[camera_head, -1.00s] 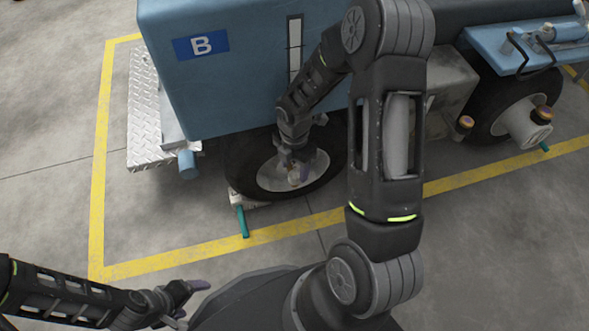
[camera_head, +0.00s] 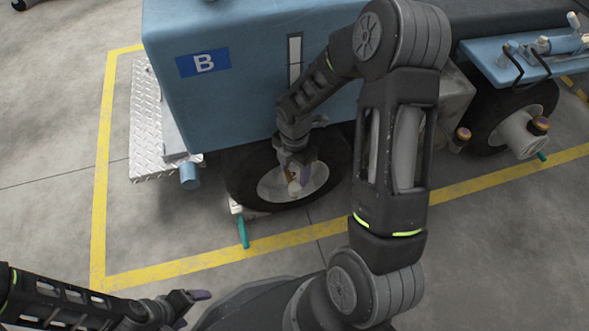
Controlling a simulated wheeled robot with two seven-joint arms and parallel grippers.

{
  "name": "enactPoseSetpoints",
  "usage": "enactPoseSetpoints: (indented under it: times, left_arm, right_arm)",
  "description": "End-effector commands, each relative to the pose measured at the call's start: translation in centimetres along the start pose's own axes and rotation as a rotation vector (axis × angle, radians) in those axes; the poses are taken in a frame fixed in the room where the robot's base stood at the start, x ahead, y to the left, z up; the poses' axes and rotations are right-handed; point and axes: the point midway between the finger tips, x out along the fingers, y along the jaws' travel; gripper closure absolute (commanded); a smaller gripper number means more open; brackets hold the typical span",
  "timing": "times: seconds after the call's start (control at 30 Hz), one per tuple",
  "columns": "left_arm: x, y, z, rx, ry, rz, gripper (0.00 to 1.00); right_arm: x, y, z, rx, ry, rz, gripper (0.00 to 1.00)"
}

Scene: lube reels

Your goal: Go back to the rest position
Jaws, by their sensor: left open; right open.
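My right arm reaches across the middle of the head view, and my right gripper (camera_head: 299,180) is in front of the hub of the blue machine's front wheel (camera_head: 246,185). The gripper is open. A small pale, round-ended part (camera_head: 294,188) shows at its fingers; I cannot tell whether they touch it. My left gripper (camera_head: 190,305) is open and empty, low at the left, over the grey floor and apart from the machine.
The blue machine (camera_head: 240,105) with a "B" label fills the upper middle. A metal tread step (camera_head: 146,135) juts out at its left. A chock with a teal handle (camera_head: 243,230) is by the front wheel. Yellow lines (camera_head: 101,190) mark the floor, which is clear at the left.

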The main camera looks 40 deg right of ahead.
Motion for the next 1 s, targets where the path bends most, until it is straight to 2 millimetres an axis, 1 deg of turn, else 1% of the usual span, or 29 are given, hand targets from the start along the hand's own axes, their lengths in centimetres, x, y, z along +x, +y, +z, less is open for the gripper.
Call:
enactPoseSetpoints:
  times: [0.33,0.47,0.57,0.67,0.7,0.77,0.8,0.9,1.0]
  left_arm:
    - [0.0,0.0,0.0,0.000,0.000,0.000,0.20]
    - [0.0,0.0,0.0,0.000,0.000,0.000,0.20]
    - [0.0,0.0,0.0,0.000,0.000,0.000,0.20]
    - [0.0,0.0,0.0,0.000,0.000,0.000,0.20]
    - [0.0,0.0,0.0,0.000,0.000,0.000,0.20]
    - [0.0,0.0,0.0,0.000,0.000,0.000,0.20]
    - [0.0,0.0,0.0,0.000,0.000,0.000,0.20]
    - [0.0,0.0,0.0,0.000,0.000,0.000,0.20]
    - [0.0,0.0,0.0,0.000,0.000,0.000,0.20]
  right_arm:
    - [0.1,0.0,-0.2,0.008,0.004,0.001,0.44]
    - [1.1,0.1,-1.8,0.074,0.032,0.009,0.44]
    - [2.7,0.0,-4.6,0.206,0.085,0.018,0.44]
    - [5.0,-0.4,-9.1,0.443,0.169,0.017,0.44]
    - [6.0,-0.7,-11.2,0.566,0.208,0.010,0.44]
    - [7.4,-1.5,-14.4,0.767,0.262,-0.011,0.44]
    - [8.2,-2.0,-16.2,0.902,0.291,-0.029,0.44]
    - [9.7,-3.6,-19.8,1.206,0.340,-0.080,0.44]
    - [10.7,-5.2,-22.4,1.469,0.362,-0.128,0.44]
